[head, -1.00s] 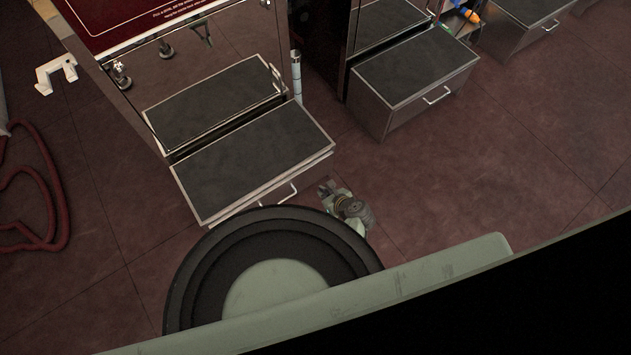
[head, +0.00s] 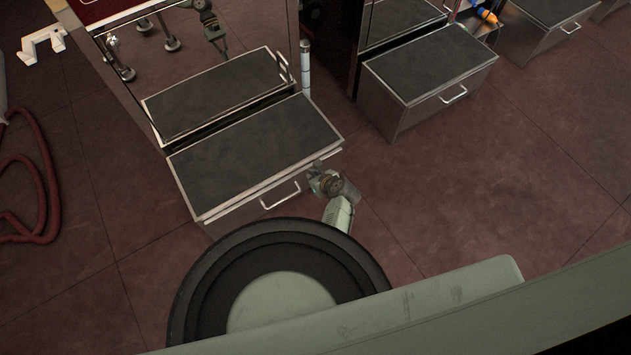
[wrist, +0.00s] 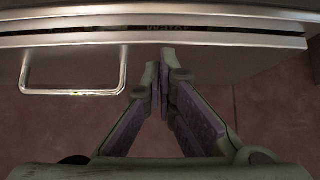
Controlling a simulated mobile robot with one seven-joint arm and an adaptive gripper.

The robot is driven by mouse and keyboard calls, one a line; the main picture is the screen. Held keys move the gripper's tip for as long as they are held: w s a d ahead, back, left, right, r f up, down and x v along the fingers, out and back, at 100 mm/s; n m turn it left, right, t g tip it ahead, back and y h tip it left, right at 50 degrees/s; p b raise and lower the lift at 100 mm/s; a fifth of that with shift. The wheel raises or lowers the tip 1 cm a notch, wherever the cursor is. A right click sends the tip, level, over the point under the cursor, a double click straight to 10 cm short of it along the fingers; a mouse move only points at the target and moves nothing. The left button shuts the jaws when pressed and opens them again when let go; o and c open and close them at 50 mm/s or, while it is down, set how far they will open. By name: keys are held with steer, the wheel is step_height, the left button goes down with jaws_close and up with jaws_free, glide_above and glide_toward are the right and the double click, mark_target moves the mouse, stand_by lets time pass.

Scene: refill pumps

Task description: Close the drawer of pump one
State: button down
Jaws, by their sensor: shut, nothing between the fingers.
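In the head view my gripper (head: 318,170) is by the drawer's front right corner, partly hidden by my arm.
A red hose (head: 42,180) lies on the floor at left. A white bracket (head: 42,42) is at upper left. The floor (head: 480,190) at right is clear.

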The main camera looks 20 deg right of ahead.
steer(key=shift+w+a+p, duration=0.15)
steer(key=shift+w+a, duration=0.05)
steer(key=shift+w, duration=0.4)
steer(key=shift+w+a+p, duration=0.15)
steer(key=shift+w+a, duration=0.05)
steer(key=shift+w, duration=0.35)
